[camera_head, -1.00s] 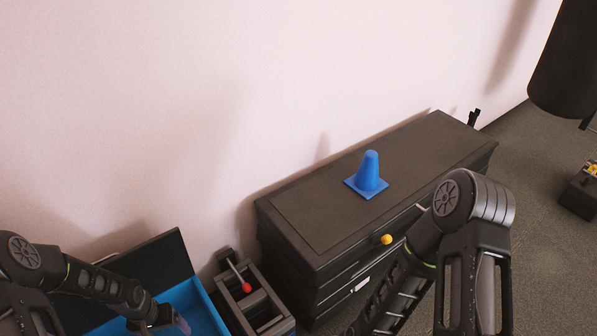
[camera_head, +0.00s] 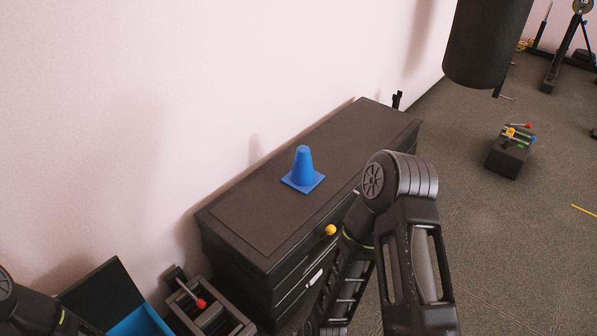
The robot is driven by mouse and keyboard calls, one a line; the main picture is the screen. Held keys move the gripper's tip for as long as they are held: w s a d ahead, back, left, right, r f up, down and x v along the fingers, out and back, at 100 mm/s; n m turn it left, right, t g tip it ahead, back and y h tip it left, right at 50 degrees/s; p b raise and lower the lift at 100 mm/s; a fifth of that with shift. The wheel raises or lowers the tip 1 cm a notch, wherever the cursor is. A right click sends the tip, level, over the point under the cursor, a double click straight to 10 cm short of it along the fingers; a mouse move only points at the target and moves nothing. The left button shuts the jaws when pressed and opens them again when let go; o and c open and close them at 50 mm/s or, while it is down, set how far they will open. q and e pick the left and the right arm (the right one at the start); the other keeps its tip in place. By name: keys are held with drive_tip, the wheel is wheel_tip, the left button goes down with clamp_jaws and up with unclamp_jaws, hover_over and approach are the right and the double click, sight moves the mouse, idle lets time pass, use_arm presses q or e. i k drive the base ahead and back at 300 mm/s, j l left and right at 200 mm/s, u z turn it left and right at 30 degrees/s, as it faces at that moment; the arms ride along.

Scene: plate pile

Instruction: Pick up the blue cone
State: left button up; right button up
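The blue cone (camera_head: 304,167) stands upright on its square base on top of a dark cabinet (camera_head: 247,228) against the wall. Nothing touches it. My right arm reaches in from the lower right, in front of the cabinet, with its forearm pointing down and its gripper below the picture's edge. My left arm shows only in the lower left corner, and its gripper is out of view. Both arms are apart from the cone.
A yellow ball (camera_head: 330,230) shows at the cabinet's front edge. A black box with a blue inside (camera_head: 140,324) and a dark rack with a red knob (camera_head: 201,303) stand left of the cabinet. A black hanging cylinder (camera_head: 487,40) is at the upper right.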

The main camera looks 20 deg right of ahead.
sight(303, 177)
drive_tip(key=i+l+z, duration=0.1)
drive_tip(key=z, duration=0.3)
drive_tip(key=i+l+z, duration=0.15)
drive_tip(key=z, duration=0.2)
drive_tip(key=i+l+z, duration=0.15)
drive_tip(key=z, duration=0.25)
drive_tip(key=i+l+z, duration=0.15)
drive_tip(key=z, duration=0.2)
